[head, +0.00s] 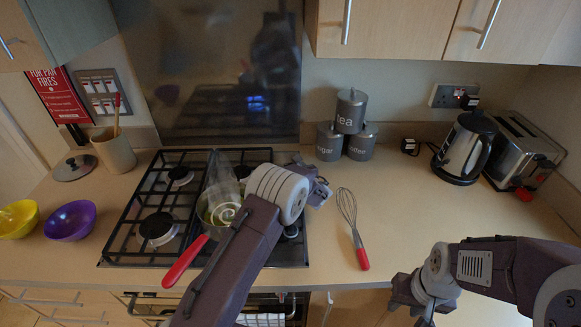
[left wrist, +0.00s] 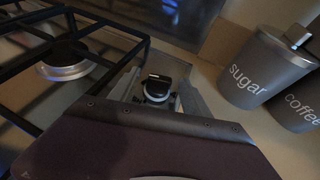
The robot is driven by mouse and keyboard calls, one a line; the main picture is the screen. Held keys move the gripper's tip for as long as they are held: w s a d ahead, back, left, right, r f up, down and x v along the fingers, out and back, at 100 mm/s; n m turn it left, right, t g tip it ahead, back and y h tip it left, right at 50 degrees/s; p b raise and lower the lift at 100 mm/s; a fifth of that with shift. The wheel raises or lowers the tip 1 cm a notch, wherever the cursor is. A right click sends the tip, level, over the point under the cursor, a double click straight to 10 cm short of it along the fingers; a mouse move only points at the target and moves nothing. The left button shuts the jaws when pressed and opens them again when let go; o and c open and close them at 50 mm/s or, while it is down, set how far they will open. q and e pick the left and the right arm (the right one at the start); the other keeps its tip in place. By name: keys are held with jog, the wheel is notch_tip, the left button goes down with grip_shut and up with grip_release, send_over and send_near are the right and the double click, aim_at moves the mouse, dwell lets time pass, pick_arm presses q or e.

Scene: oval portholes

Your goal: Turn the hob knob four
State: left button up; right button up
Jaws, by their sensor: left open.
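A hob knob (left wrist: 157,88), dark-topped with a pale base, shows in the left wrist view at the hob's right edge. It lies between the two fingers of my left gripper (left wrist: 160,92), which is open with room on both sides. I cannot tell the knob's number. In the head view my left gripper (head: 312,182) is over the right side of the hob (head: 150,190), and my arm hides most of the knob area. My right gripper (head: 420,303) is low at the counter's front edge, away from the hob; its fingers are not clear.
A pan with a red handle (head: 185,261) sits on the hob beside my left arm. A whisk (head: 348,213) lies right of the hob. Canisters (head: 350,112), a kettle (head: 465,148) and a toaster (head: 525,148) stand behind. The counter right of the whisk is clear.

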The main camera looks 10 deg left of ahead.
pick_arm(q)
jog(key=shift+w+f, duration=0.1)
grip_shut()
jog(key=m+h+b, duration=0.1)
jog(key=b, duration=0.4)
jog(key=m+t+h+b, duration=0.1)
jog(key=h+b, duration=0.1)
jog(key=b, duration=0.3)
jog(key=m+h+b, duration=0.1)
jog(key=m+b, duration=0.1)
jog(key=b, duration=0.3)
jog(key=shift+a+f+t+h, duration=0.25)
jog(key=shift+a+t+h, duration=0.05)
jog(key=shift+a+t, duration=0.1)
jog(key=shift+r+b, duration=0.15)
jog(key=shift+b, duration=0.25)
jog(key=shift+r+m, duration=0.2)
jog(key=shift+m, duration=0.1)
grip_release()
jog(key=shift+s, duration=0.3)
jog(key=v, duration=0.9)
